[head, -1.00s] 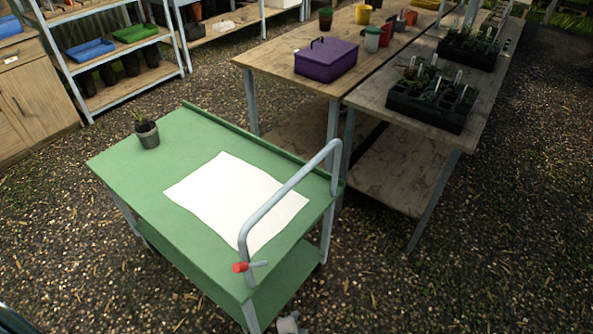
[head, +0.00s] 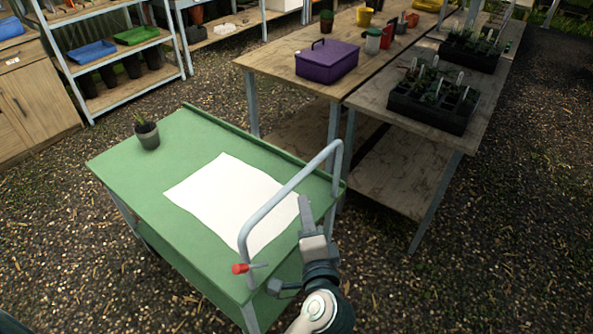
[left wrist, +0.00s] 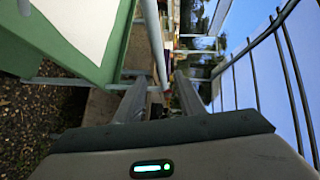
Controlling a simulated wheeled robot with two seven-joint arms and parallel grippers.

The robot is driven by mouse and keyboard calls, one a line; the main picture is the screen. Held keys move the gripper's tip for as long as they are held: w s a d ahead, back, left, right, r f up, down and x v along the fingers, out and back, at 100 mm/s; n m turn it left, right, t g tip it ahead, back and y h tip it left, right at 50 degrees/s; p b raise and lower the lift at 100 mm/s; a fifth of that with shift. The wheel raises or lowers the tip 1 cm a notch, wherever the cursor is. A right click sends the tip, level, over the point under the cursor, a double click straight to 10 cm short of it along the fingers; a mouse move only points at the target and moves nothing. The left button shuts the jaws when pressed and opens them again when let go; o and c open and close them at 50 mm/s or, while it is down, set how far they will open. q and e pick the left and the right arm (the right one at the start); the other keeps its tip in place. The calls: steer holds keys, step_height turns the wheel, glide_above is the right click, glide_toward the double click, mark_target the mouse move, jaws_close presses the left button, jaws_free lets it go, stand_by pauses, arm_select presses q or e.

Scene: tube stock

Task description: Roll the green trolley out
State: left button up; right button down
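The green trolley (head: 125,165) stands on the gravel beside the wooden benches. Its grey tubular handle (head: 270,205) rises at the near right end, with a red-tipped lever (head: 240,268) at its lower left. A white sheet (head: 225,195) and a small potted plant (head: 147,135) are on its top. My left gripper (head: 304,203) is upright by the handle's right side. In the left wrist view its fingers (left wrist: 160,95) are apart, with the handle bar (left wrist: 155,40) ahead between them; I cannot tell whether they touch it. My right gripper is not in view.
A bench (head: 285,72) with a purple box (head: 327,60) stands close behind the trolley, and another bench (head: 400,135) holds black seedling trays (head: 435,100). Shelving (head: 130,90) and a cabinet (head: 35,105) stand at the left. Open gravel (head: 70,260) lies at the near left and right.

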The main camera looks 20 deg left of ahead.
arm_select(q)
steer(key=shift+w, duration=0.1)
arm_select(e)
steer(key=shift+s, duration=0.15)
